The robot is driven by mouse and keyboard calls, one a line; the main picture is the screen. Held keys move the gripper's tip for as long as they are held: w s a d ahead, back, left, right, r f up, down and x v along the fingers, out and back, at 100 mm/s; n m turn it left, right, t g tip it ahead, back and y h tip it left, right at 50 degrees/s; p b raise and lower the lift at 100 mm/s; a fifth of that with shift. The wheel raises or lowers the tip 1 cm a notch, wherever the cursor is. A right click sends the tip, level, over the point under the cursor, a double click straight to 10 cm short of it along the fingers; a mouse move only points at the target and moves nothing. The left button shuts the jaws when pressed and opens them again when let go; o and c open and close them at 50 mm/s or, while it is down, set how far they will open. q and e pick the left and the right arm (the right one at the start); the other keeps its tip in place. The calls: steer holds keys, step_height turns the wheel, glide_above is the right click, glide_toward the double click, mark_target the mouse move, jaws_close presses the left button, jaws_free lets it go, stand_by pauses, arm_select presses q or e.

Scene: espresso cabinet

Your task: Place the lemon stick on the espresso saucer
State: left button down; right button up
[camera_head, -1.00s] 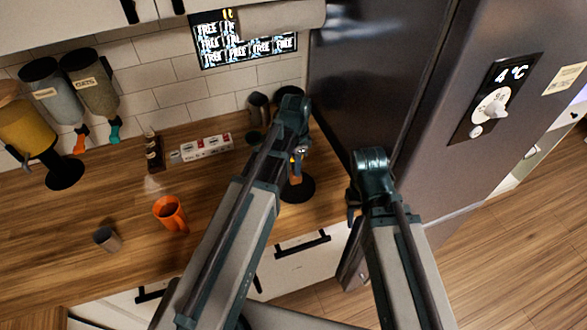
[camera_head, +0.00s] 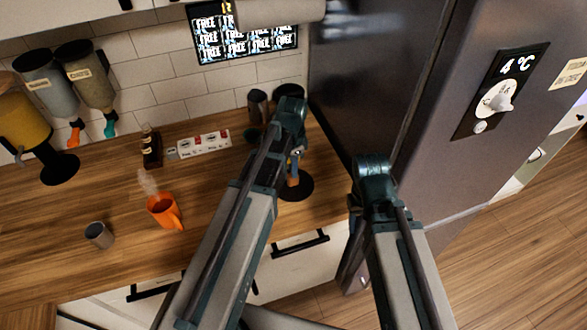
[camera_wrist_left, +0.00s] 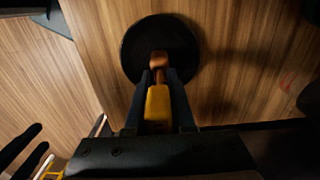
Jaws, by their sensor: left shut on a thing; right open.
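My left gripper (camera_head: 295,158) is shut on a slim yellow piece with a brown-orange end; it shows between the fingers in the left wrist view (camera_wrist_left: 158,105). I cannot tell for sure that this is the lemon stick. Its end is over a round black disc (camera_wrist_left: 132,45), also seen on the counter below the gripper in the head view (camera_head: 297,190). I cannot tell whether the end touches the disc. My right gripper (camera_head: 353,212) is open, apart from the counter, near the fridge. I cannot pick out an espresso saucer.
A steaming orange mug (camera_head: 164,211) and a grey cup (camera_head: 99,235) stand on the wooden counter. The large dark fridge (camera_head: 385,75) bounds the right side.

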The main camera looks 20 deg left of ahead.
arm_select(q)
steer(key=shift+f, duration=0.2)
steer(key=c, duration=0.8)
jaws_free()
steer(key=shift+r, duration=0.1)
steer(key=shift+o, duration=0.2)
steer(key=shift+r, duration=0.1)
step_height(320, 180, up, 12)
steer(key=p, duration=1.2)
steer(key=shift+r, duration=0.1)
steer(key=shift+s+d, duration=0.3)
steer(key=shift+d, duration=0.05)
steer(key=s+d+n+y, duration=0.1)
steer(key=s+d+n, duration=0.6)
steer(key=s+d, duration=0.3)
steer(key=s, duration=0.3)
steer(key=shift+s+n, duration=0.3)
steer(key=shift+s, duration=0.1)
